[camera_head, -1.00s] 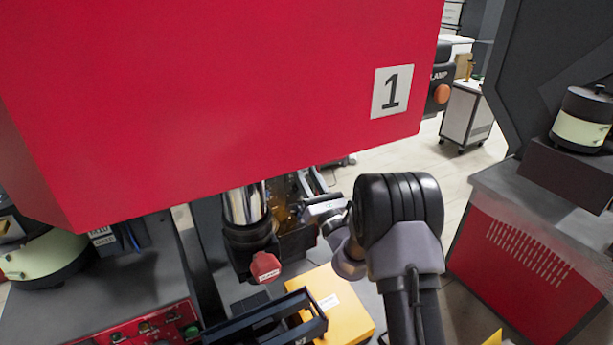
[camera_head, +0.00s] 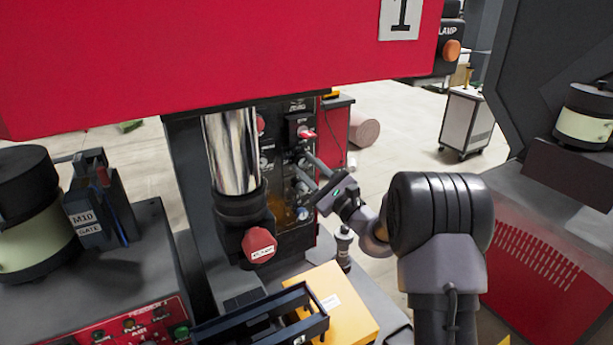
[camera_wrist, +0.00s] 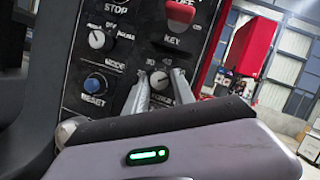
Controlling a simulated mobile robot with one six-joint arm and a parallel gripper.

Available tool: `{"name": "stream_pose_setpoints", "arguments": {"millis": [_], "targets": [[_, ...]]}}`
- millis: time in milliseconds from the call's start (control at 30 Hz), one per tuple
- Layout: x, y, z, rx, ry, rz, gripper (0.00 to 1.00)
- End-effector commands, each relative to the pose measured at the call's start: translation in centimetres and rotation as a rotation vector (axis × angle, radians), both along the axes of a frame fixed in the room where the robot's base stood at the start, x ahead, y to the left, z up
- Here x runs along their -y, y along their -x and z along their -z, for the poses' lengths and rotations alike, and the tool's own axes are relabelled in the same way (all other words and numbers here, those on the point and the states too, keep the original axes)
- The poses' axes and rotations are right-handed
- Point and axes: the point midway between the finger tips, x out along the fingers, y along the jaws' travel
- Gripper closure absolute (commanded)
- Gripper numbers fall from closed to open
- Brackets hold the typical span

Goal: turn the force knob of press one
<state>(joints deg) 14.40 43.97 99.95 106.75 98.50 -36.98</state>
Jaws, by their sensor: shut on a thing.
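The black control panel of press one (camera_head: 268,158) stands behind the ram. In the wrist view, the force knob (camera_wrist: 159,80) is a small pale-topped dial with a number scale around it; the label below it is partly covered by a finger. My gripper (camera_wrist: 160,84) has one finger on each side of this knob and is shut on it. In the head view my gripper (camera_head: 310,168) reaches to the panel from the right, and the knob is too small to make out there.
A yellow box (camera_head: 345,305) lies below.

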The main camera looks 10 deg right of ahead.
Motion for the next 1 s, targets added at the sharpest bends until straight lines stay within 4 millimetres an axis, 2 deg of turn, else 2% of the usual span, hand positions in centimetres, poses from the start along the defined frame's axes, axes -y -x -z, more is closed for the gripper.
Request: {"name": "stream_pose_setpoints", "arguments": {"millis": [1000], "targets": [[0.29, -0.07, -0.22, 0.299, 0.917, 0.001, 1.00]]}}
